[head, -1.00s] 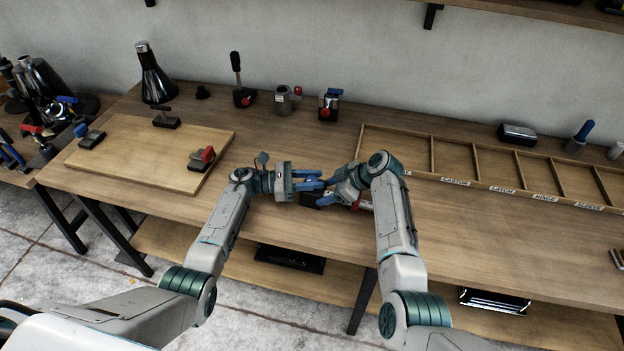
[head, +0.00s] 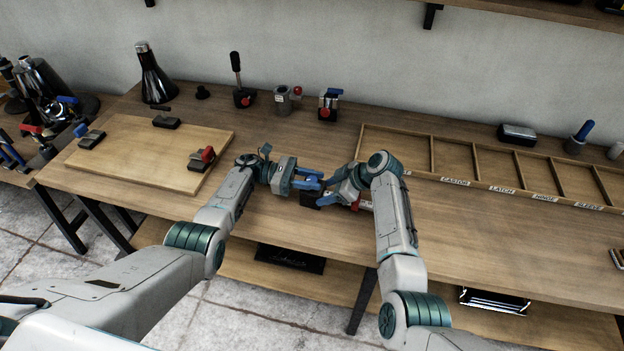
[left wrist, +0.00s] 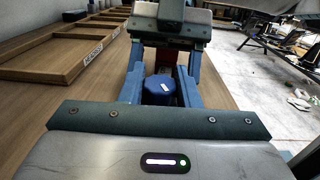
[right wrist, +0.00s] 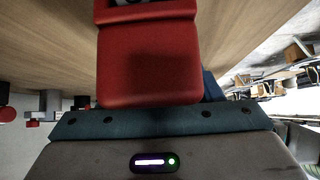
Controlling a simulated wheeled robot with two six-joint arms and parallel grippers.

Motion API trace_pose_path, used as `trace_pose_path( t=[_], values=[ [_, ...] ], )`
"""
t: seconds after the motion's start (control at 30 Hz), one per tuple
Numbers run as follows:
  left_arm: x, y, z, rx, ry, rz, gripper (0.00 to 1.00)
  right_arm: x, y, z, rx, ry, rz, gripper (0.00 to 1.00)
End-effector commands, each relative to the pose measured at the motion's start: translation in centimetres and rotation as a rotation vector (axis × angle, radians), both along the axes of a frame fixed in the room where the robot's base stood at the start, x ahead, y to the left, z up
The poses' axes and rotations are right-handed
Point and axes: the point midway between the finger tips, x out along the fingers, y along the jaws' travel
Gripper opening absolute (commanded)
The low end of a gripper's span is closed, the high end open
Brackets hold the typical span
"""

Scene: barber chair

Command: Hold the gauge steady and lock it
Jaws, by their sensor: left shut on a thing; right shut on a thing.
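The gauge is low on the bench between my two grippers, mostly hidden by them; a dark block (head: 311,199) and a red part (head: 356,204) show there in the head view. My left gripper (head: 318,184) is shut on a blue knob (left wrist: 159,89) with a small white mark, seen between its blue fingers in the left wrist view. My right gripper (head: 334,194) is shut on a red block-shaped part (right wrist: 148,60), which fills the upper middle of the right wrist view. I cannot tell exactly how the blue knob and red part join.
A wooden board (head: 140,147) with clamps lies to the left. A labelled divided tray (head: 430,177) lies to the right. Several small fixtures, including a black lever stand (head: 243,96), stand along the back.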

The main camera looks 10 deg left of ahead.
Motion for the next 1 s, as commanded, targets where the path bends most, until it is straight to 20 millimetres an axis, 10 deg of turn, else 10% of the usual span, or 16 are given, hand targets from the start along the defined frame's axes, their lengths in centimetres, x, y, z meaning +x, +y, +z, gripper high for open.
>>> trace_pose_path(
  t=[0.1, 0.13, 0.2, 0.57, 1.0],
  values=[
    [0.0, 0.1, -0.2, 0.004, 0.003, 0.005, 0.07, 0.0, 0.2, 0.2, 0.005, 0.000, 0.004, 0.15],
    [0.0, 0.1, -0.2, 0.004, 0.003, 0.005, 0.35, 0.0, 0.2, 0.2, 0.005, -0.001, 0.003, 0.15],
    [0.0, 0.1, -0.2, 0.004, 0.003, 0.004, 0.49, 0.0, 0.1, 0.2, 0.005, -0.001, 0.003, 0.15],
    [0.0, 0.6, 0.0, 0.002, 0.001, 0.003, 0.50, 0.1, 0.1, 0.2, 0.002, -0.002, 0.000, 0.15],
    [0.2, 6.9, -0.1, 0.003, 0.003, 0.004, 0.50, 0.1, 0.0, 0.1, 0.002, -0.002, -0.001, 0.15]
  ],
)
